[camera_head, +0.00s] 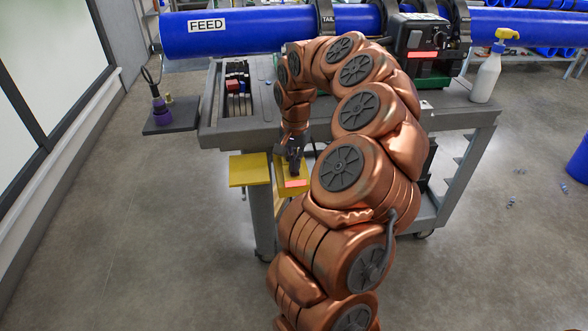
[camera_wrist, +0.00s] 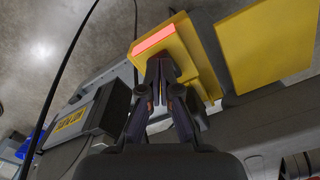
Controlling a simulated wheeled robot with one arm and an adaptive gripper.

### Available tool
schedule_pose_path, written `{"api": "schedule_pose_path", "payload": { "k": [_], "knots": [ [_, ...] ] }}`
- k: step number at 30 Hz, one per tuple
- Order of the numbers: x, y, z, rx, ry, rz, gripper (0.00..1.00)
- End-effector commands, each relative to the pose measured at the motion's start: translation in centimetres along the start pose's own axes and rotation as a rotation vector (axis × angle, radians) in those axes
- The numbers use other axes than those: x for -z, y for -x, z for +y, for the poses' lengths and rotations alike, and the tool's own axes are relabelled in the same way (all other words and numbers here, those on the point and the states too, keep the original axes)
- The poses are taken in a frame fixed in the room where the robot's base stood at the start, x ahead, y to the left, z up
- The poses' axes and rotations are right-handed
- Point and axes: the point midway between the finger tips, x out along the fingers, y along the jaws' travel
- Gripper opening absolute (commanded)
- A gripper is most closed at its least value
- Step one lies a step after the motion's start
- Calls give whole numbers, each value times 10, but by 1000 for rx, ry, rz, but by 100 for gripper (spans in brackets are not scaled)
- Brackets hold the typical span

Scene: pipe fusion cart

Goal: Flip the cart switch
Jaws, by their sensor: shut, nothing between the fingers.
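The cart (camera_head: 240,136) is a grey wheeled bench in the middle of the head view. On its near side is a yellow box (camera_head: 278,174) with a glowing red-orange strip (camera_head: 296,183), which I take for the switch. In the wrist view the yellow box (camera_wrist: 200,62) and its red strip (camera_wrist: 154,40) are at the top centre. My gripper (camera_head: 294,169) points down at this box. In the wrist view my gripper's fingertips (camera_wrist: 161,62) are together and empty, just below the strip. I cannot tell whether they touch the box.
A plain yellow panel (camera_head: 249,170) sits beside the box. A blue pipe marked FEED (camera_head: 240,32) lies across the back. A small dark side shelf (camera_head: 172,118) juts out left. The floor at left is clear.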

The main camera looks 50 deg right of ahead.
Motion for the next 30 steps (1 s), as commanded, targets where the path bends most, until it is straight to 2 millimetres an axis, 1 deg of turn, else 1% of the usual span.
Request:
{"api": "schedule_pose_path", "payload": {
  "k": [27, 30],
  "knots": [
    [0, -12, 0, -1, 0, 0, 0],
    [0, -10, 0, -1, 0, 0, 0]
  ]
}}
